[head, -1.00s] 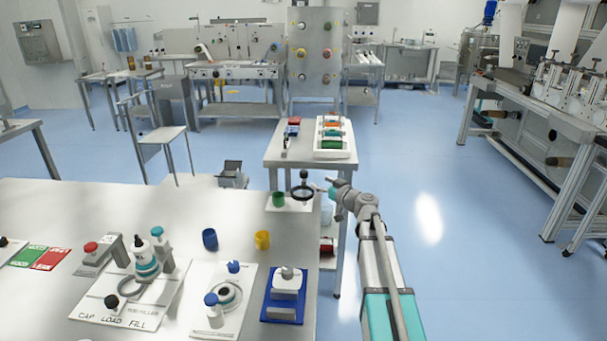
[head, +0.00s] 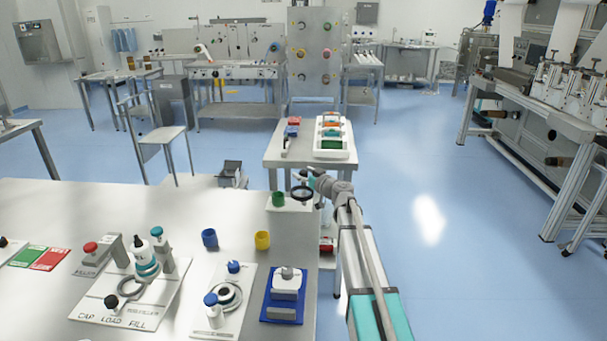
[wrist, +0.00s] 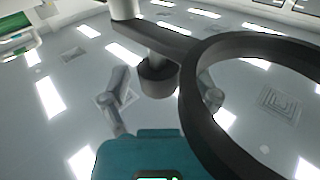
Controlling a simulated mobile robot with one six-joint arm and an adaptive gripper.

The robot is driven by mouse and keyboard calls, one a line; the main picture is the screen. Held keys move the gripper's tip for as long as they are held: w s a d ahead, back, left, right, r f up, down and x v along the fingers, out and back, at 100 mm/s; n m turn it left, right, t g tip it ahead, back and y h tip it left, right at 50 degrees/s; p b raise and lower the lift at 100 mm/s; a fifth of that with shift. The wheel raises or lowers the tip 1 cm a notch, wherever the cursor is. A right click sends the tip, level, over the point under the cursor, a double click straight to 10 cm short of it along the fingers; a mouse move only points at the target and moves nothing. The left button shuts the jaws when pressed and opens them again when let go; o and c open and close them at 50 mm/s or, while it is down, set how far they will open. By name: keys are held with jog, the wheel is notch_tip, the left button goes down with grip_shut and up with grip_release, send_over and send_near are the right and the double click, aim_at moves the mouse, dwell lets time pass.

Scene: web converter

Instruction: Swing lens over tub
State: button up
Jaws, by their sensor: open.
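The lens is a dark ring (head: 302,193) on an arm, at the far right corner of the near table. In the wrist view, the ring (wrist: 190,105) fills the right side, and a dark knob (wrist: 157,80) shows below its arm. A green tub (head: 278,199) stands just left of the ring in the head view. My gripper (head: 312,180) is at the lens, beside or behind the ring. In the wrist view my gripper (wrist: 162,97) is open, with grey fingers apart on either side of the knob. Contact with the knob cannot be told.
A blue cup (head: 209,238) and a yellow cup (head: 262,240) stand nearer on the table. A blue tray (head: 280,311) and a filling board (head: 95,303) lie in front. A side table with a white rack (head: 331,154) stands behind the lens. Floor at right is clear.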

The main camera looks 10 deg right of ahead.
grip_shut()
jog(key=shift+d+h, duration=0.25)
jog(key=shift+h, duration=0.05)
